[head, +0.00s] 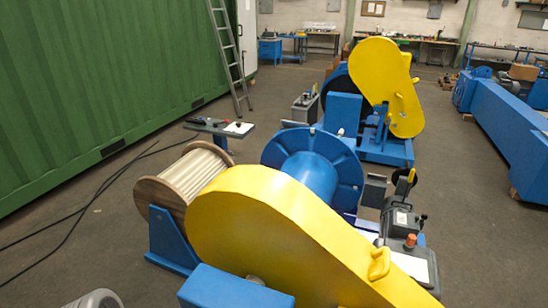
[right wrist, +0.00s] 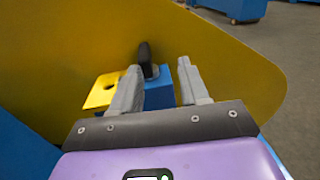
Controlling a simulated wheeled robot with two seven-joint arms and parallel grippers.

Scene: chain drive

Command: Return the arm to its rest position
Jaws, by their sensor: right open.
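My right gripper (right wrist: 159,68) shows in the right wrist view with its two grey fingers spread apart and nothing held between them. Beyond the fingers, a black handle (right wrist: 146,56) stands upright by a blue block (right wrist: 159,92). A yellow tab with a hole (right wrist: 103,91) lies just left of the fingers. A large yellow guard (right wrist: 235,70) fills the background of that view. I cannot tell whether the fingers touch anything. The right gripper cannot be made out in the head view, and my left gripper shows in neither view.
In the head view, a big yellow guard (head: 275,232) covers the near machine, with a wooden spool (head: 154,196) and blue drum (head: 318,177) behind it. A second yellow guard (head: 378,72) stands farther back. A green container (head: 85,90) lines the left. Dark cables cross open floor.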

